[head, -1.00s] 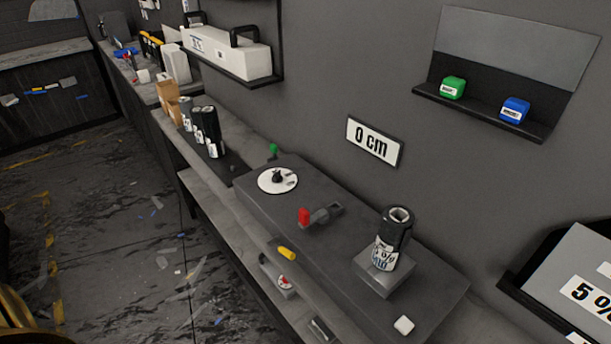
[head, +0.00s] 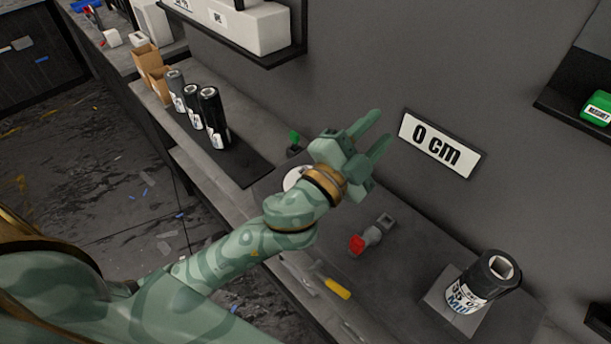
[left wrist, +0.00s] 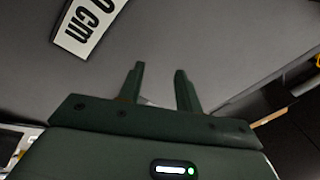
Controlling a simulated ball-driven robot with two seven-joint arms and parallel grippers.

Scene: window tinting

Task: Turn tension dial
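The white round tension dial (head: 292,178) lies on the grey machine top (head: 345,215). Most of it is hidden behind my left wrist, and its black knob cannot be seen. My left gripper (head: 382,129) is open and empty, raised in front of the wall, with its fingers pointing up and right, past the dial. In the left wrist view its two fingers (left wrist: 159,72) stand apart with nothing between them. A "0 cm" sign (head: 439,144) hangs on the wall to the right of the gripper and also shows in the left wrist view (left wrist: 88,24). My right gripper is not in view.
A red-ended lever (head: 357,244) and a dark film roll (head: 487,277) on a block are on the machine. A yellow-handled tool (head: 337,288) lies on the lower ledge. Several rolls (head: 212,117) stand on a black mat at left. A shelf (head: 275,57) juts out above.

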